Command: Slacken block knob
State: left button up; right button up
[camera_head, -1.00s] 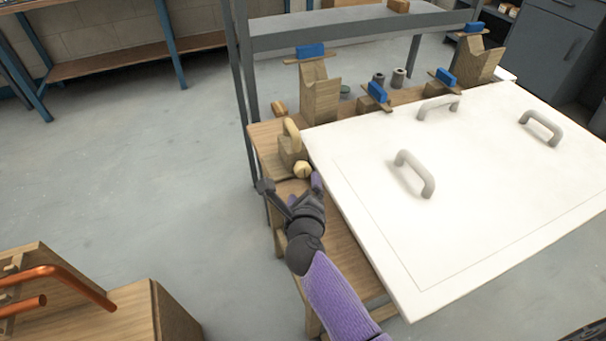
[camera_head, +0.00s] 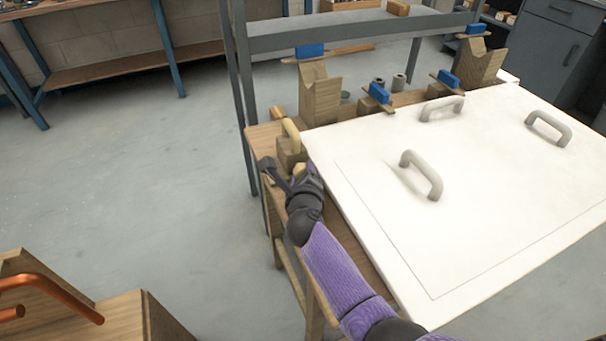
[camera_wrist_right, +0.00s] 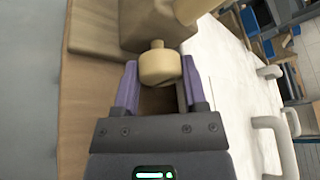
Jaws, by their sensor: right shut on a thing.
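A wooden block (camera_head: 288,147) with a curved tan handle on top stands at the left end of the wooden bench. Its pale round knob (camera_head: 300,169) faces my right gripper (camera_head: 293,178), which partly hides it in the head view. In the right wrist view the knob (camera_wrist_right: 158,67) is between the two purple fingers (camera_wrist_right: 160,84). My right gripper is shut on the knob, which is still joined to the block. My left gripper is not in view.
A large white panel (camera_head: 390,215) with grey handles lies right beside my right arm. Wooden stands with blue-topped clamps (camera_head: 318,95) rise behind it. A grey frame post (camera_head: 240,100) stands left of the bench. A wooden box with copper pipe (camera_head: 50,290) is at lower left.

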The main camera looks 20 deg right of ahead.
grip_shut()
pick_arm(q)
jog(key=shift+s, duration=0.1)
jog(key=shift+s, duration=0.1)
pick_arm(e)
jog(key=shift+f+n+h+b, duration=0.1)
jog(key=shift+n+h+b, duration=0.25)
jog(key=shift+n, duration=0.25)
jog(key=shift+n+t+h+b, duration=0.4)
jog(key=shift+n+h+b, duration=0.05)
jog(key=shift+n, duration=0.35)
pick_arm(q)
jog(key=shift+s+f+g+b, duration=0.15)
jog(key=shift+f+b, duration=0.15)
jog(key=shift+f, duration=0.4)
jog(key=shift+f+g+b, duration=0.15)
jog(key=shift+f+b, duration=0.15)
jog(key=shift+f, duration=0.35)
pick_arm(e)
jog(key=shift+n+t+h, duration=0.4)
jog(key=shift+n+t, duration=0.2)
jog(key=shift+n, duration=0.6)
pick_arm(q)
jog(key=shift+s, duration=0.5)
